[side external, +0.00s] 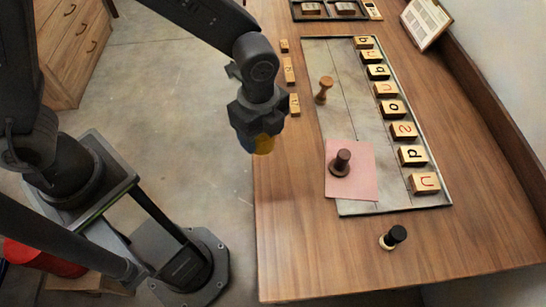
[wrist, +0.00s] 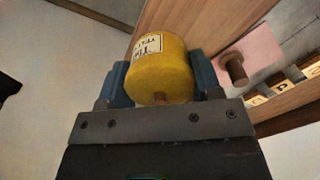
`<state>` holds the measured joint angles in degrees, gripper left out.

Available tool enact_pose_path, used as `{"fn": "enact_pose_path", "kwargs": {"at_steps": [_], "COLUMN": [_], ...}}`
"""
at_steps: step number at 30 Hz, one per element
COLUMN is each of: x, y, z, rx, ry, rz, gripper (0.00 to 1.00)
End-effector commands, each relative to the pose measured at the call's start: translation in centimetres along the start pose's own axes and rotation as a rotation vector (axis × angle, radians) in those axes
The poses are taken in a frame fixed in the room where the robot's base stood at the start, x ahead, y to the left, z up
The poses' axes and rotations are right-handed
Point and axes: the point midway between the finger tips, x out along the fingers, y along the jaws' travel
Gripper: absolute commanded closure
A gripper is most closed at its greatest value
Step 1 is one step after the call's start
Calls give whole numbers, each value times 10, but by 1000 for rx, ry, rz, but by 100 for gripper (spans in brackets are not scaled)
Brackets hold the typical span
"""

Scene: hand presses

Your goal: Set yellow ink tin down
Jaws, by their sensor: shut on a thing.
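The yellow ink tin (wrist: 161,72) is a short yellow cylinder with a white lettered label. My gripper (wrist: 163,88) is shut on it, with a blue finger on each side. Most of the tin is hidden there by the fingers. The wooden table (side external: 300,250) lies to the right of my gripper.
A grey board (side external: 350,110) holds a row of lettered blocks (side external: 396,110), a light wooden handle (side external: 324,90) and a dark stamp (side external: 341,163) on pink paper (side external: 362,178). A black-topped stamp (side external: 393,237) stands near the front. The table's front left is clear.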

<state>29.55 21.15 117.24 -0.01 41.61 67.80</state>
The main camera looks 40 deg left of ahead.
Motion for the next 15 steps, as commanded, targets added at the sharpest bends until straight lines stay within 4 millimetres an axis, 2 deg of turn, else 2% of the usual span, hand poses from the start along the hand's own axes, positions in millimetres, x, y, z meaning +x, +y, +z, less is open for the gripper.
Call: {"fn": "enact_pose_path", "kwargs": {"at_steps": [9,12,15], "x": [-4,-5,-4], "y": [-25,-27,-28], "z": [87,108,117], "rx": [166,215,247], "ry": [0,-1,-1], "rz": [-2,-2,-1], "gripper": [73,73,73]}}
